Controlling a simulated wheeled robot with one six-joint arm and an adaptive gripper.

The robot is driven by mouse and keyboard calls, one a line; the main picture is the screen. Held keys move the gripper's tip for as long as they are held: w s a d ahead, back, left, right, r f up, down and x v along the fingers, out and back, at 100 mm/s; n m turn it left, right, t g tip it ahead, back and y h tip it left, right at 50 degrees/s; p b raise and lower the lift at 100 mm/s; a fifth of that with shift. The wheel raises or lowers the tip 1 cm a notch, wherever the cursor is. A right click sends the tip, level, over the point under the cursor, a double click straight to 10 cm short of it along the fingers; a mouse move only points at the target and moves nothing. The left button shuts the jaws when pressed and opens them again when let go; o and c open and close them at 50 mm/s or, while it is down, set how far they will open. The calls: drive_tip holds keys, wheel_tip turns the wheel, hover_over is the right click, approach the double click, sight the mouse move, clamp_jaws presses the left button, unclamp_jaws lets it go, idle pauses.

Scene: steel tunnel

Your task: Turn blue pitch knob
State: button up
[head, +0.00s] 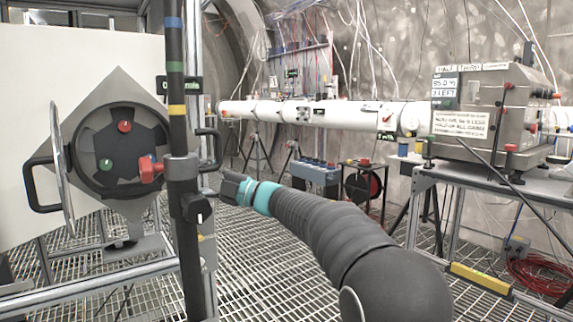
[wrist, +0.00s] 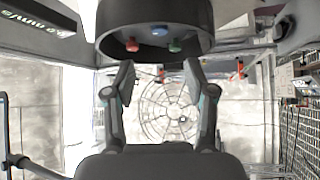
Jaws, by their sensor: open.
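The blue knob (wrist: 160,31) sits on the underside edge of a dark round housing (wrist: 155,14) at the top of the wrist view, between a red knob (wrist: 132,44) and a green knob (wrist: 175,45). My gripper (wrist: 158,75) is open and empty, its two fingers spread below the knobs in the picture and apart from them. In the head view my gripper (head: 232,187) is right of a dark post. A round dark panel (head: 88,150) there shows red and green knobs; I make out no blue knob on it.
The dark banded post (head: 176,120) stands between my gripper and the panel. Black handles (head: 42,187) flank the panel. A bench with a steel box (head: 490,110) is at the right. The grating floor (head: 265,270) is open below my arm.

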drive_tip(key=w+d+r+m+t+h, duration=0.1)
drive_tip(key=d+m+t+h, duration=0.4)
drive_tip(key=d, duration=0.5)
drive_tip(key=w+d+r+m+t+h, duration=0.1)
drive_tip(key=d+r+m+t+h, duration=0.1)
drive_tip(key=d+m+t+h, duration=0.3)
drive_tip(key=shift+w+d+r+m+t, duration=0.25)
drive_tip(key=shift+d+r+m+t, duration=0.15)
drive_tip(key=shift+d+m+t, duration=2)
drive_tip(key=shift+d+m+g, duration=0.3)
drive_tip(key=shift+d+g, duration=0.2)
drive_tip(key=shift+d, duration=0.1)
